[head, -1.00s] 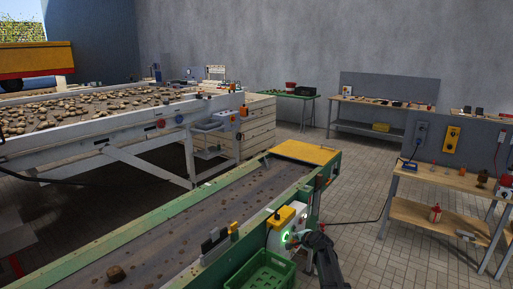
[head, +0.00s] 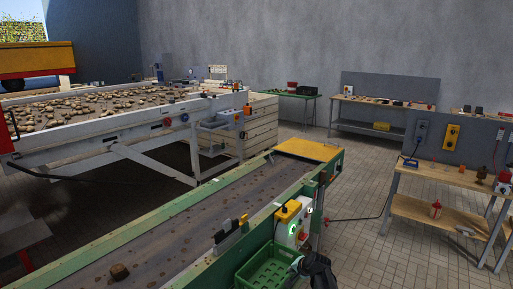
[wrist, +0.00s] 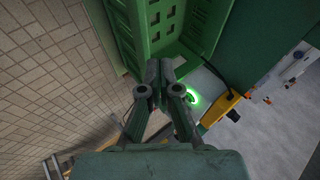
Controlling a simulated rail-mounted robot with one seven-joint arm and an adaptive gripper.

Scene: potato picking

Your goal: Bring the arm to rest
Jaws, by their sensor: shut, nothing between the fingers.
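My gripper (head: 297,265) is at the bottom of the head view, over the right edge of the green crate by the green conveyor. In the wrist view my gripper (wrist: 161,68) shows its two dark fingers together with nothing between them. The green crate (wrist: 215,25) lies beyond the fingertips there. A green light (wrist: 192,99) glows beside the fingers. In the head view the control box (head: 292,222) with its lit green button stands just above and behind my gripper.
The conveyor (head: 130,245) runs diagonally across the front, with a brown lump (head: 119,272) on its belt. A sorting table (head: 100,132) with many potatoes stands at the left. A workbench (head: 450,178) is at the right. Tiled floor (head: 365,255) is open between.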

